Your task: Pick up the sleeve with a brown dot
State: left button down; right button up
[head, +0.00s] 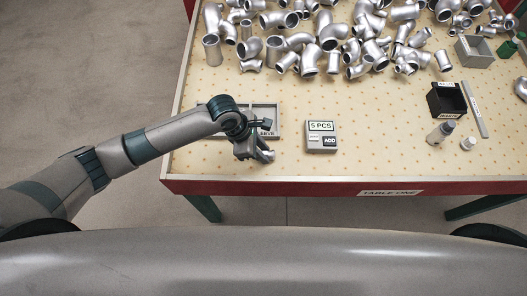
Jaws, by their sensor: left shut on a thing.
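My left gripper (251,149) reaches in from the left over the near left part of the table. It is shut on a small silver casting (266,156), mostly hidden by the gripper. I cannot tell its exact shape, and no brown dot shows on it. A grey divided tray (277,107) lies just behind the gripper; its label is partly covered and ends in letters like "EVE". Many silver pipe castings (310,55) lie heaped at the back of the table; no brown dot can be made out on any. My right gripper is not in view.
A grey box marked "5 PCS" and "ADD" (321,142) stands right of the tray. The table's (385,160) near middle is clear.

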aim_at(269, 153)
pick_arm(q)
jog(key=shift+r, duration=0.65)
notch_tip(269, 153, up, 3)
jog(key=shift+f+b, duration=0.2)
jog(key=shift+b, duration=0.45)
jog(key=s+d+r+b, duration=0.2)
jog(key=s+d+r, duration=0.5)
jog(key=s+d, duration=0.1)
jog(key=shift+d, duration=0.2)
jog(key=shift+a, duration=0.15)
